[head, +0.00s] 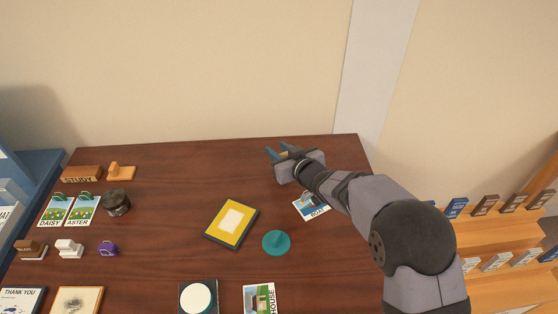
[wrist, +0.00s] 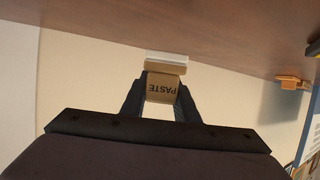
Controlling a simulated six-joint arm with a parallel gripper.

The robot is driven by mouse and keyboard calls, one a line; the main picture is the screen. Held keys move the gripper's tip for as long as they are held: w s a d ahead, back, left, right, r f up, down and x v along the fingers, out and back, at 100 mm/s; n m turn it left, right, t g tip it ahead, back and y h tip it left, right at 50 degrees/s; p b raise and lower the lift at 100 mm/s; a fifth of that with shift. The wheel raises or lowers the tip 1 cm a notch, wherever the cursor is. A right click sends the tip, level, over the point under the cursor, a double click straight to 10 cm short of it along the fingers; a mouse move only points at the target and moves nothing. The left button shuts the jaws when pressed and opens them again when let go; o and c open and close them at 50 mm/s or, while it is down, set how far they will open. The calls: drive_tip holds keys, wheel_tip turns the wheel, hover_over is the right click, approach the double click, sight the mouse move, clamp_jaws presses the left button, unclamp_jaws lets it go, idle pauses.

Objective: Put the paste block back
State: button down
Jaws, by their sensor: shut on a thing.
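My gripper (head: 284,152) is near the back edge of the wooden table, right of its middle. In the wrist view my gripper (wrist: 162,88) is shut on the tan paste block (wrist: 160,89), with a finger on each side. The word PASTE shows upside down on its face. A cream piece (wrist: 166,63) shows against the block's far end; I cannot tell whether it is part of the block. In the head view the fingers hide most of the block.
A STUDY block (head: 82,174) and an orange block on a stand (head: 121,171) are at the back left. A dark round tin (head: 116,202), a yellow-framed card (head: 232,223), a teal disc (head: 276,243) and a GOAT card (head: 311,208) lie forward. The back middle is bare.

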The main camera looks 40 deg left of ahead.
drive_tip(key=shift+f, duration=1.85)
drive_tip(key=shift+f, duration=0.1)
drive_tip(key=shift+f, duration=0.15)
drive_tip(key=c, duration=1.4)
unclamp_jaws()
drive_tip(key=shift+r, duration=0.3)
drive_tip(key=shift+b+v, duration=0.4)
drive_tip(key=shift+v, duration=5.6)
drive_tip(key=shift+s+f, duration=0.1)
